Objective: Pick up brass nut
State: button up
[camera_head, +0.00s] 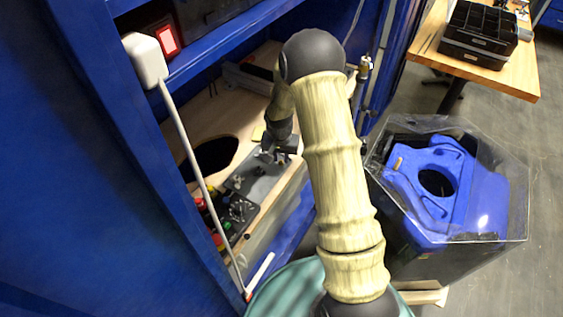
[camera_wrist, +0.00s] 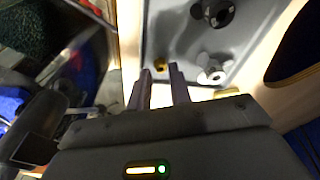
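The brass nut (camera_wrist: 159,62) is a small gold-brown piece on the grey tray (camera_wrist: 190,42) in the wrist view. It shows in the gap just past my fingertips, and I cannot tell how far below them it is. My gripper (camera_wrist: 159,71) has its two dark fingers apart, with nothing held between them. In the head view my gripper (camera_head: 268,155) reaches down over the grey tray (camera_head: 262,185) on the wooden bench. The nut cannot be made out in the head view.
In the wrist view a white knob-like part (camera_wrist: 212,70) and a dark one (camera_wrist: 214,10) stand on the tray right of the nut.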

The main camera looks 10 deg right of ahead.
aim_at(281, 164)
jog(key=shift+w+f, duration=0.15)
jog(key=shift+f, duration=0.55)
grip_shut()
jog(key=shift+r, duration=0.1)
notch_tip(281, 164, up, 10)
dwell(0.3)
dwell(0.4)
